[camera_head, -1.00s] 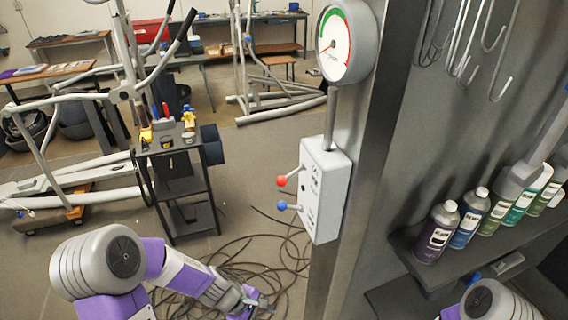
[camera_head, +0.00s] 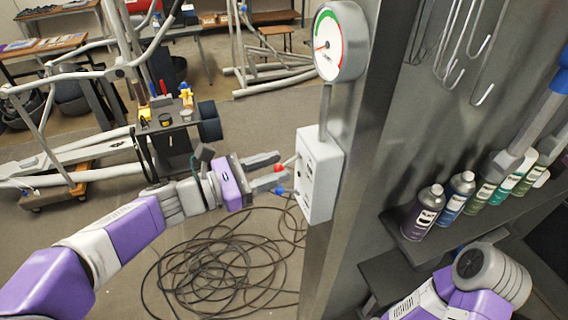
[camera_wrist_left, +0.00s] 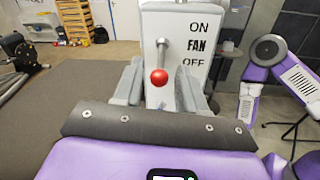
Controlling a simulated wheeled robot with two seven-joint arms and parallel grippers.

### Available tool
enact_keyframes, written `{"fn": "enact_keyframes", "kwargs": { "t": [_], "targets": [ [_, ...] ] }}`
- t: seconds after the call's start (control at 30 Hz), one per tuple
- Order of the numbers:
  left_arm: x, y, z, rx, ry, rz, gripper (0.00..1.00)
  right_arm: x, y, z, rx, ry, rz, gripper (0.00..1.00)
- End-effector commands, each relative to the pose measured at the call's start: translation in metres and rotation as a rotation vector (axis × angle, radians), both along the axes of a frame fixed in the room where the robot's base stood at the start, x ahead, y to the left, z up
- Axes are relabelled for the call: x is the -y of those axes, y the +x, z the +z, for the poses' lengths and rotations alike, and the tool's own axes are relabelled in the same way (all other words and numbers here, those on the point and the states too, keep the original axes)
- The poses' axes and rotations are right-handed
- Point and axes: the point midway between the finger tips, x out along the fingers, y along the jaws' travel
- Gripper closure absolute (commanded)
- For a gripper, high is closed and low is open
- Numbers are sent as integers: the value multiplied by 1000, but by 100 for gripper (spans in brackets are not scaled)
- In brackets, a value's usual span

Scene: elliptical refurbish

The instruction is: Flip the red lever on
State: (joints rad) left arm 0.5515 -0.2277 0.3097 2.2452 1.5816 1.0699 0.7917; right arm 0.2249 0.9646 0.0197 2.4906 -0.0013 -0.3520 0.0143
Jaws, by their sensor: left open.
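The red lever has a red ball tip (camera_head: 279,168) and a metal stalk on the white switch box (camera_head: 321,172). In the left wrist view the red ball (camera_wrist_left: 159,77) hangs low on its stalk, a little below the OFF label (camera_wrist_left: 193,62). The box (camera_wrist_left: 178,20) reads ON, FAN, OFF from top to bottom. My left gripper (camera_head: 281,168) is open, its fingers pointing at the box. In the wrist view the ball shows between the two fingers (camera_wrist_left: 159,88), with gaps on both sides. A blue-tipped lever (camera_head: 279,191) sits below the red one. My right gripper is out of view.
A round gauge (camera_head: 341,41) stands above the box on a grey post. Several spray cans (camera_head: 423,212) line a shelf (camera_head: 395,224) at the right. Black cables (camera_head: 225,262) lie on the floor below, and a black tool cart (camera_head: 172,148) stands behind my left arm.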

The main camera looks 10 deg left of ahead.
Motion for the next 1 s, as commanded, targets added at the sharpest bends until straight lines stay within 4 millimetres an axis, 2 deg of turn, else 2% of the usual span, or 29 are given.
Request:
{"fn": "enact_keyframes", "kwargs": {
  "t": [0.2,0.53,0.8,1.0],
  "targets": [
    [19,16,-1,-1,1,0,59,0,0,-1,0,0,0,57],
    [22,18,0,0,1,1,59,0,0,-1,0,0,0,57],
    [22,18,0,0,1,1,100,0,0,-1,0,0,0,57],
    [22,18,0,0,3,0,100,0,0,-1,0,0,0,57]
  ]
}}
